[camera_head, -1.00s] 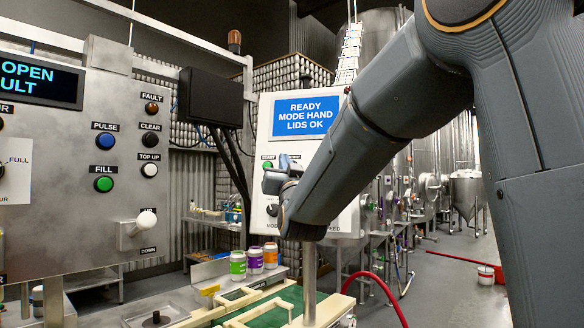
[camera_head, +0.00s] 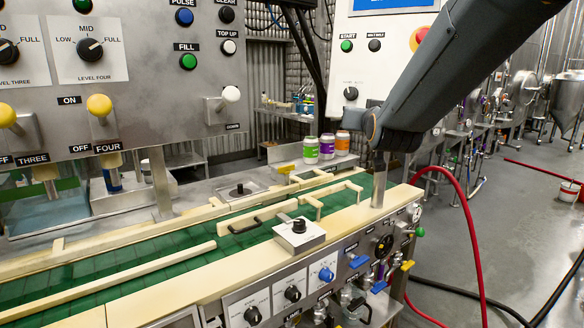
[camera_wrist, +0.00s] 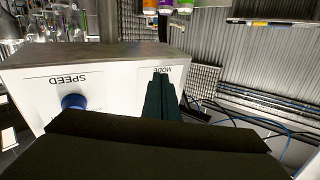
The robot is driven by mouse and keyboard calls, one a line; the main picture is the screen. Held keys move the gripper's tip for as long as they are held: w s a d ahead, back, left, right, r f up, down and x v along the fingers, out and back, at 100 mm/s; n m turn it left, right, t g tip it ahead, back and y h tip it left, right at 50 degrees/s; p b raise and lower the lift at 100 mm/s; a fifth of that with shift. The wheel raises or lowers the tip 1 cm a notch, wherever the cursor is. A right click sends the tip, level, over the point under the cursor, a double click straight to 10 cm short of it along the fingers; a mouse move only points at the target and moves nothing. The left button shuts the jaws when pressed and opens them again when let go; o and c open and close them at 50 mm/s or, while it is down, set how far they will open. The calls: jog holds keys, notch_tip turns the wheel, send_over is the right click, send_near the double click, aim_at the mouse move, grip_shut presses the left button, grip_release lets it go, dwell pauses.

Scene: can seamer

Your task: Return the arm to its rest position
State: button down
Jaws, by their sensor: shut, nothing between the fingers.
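My arm (camera_head: 450,75) is dark grey and slants down from the upper right in the head view. My gripper (camera_head: 368,118) is small and dark there, in front of the lower edge of the white control box (camera_head: 385,65), beside the MODE knob (camera_head: 350,92). In the wrist view my gripper (camera_wrist: 160,92) shows as dark fingers, shut and empty. They overlap the box face (camera_wrist: 110,88) near the MODE label, with the blue SPEED knob (camera_wrist: 75,102) to the left. I cannot tell whether they touch the box.
A green conveyor (camera_head: 170,255) with cream rails runs below the gripper. Green, purple and orange cans (camera_head: 327,147) stand behind it. A steel fill panel (camera_head: 130,70) is at left. A red hose (camera_head: 470,215) and grey floor (camera_head: 500,215) lie at right.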

jog(key=s+f+g, duration=0.4)
jog(key=s+f, duration=0.2)
jog(key=f, duration=0.5)
jog(key=s+f+g, duration=0.4)
jog(key=s+f, duration=0.1)
jog(key=f, duration=0.5)
jog(key=s+f+g, duration=0.4)
jog(key=s+f, duration=0.2)
jog(key=s, duration=0.5)
jog(key=s+d+f+n+g, duration=0.1)
jog(key=s+f+g, duration=0.3)
jog(key=s+f, duration=0.3)
jog(key=s, duration=0.4)
jog(key=shift+s+d, duration=0.15)
jog(key=shift+s, duration=0.1)
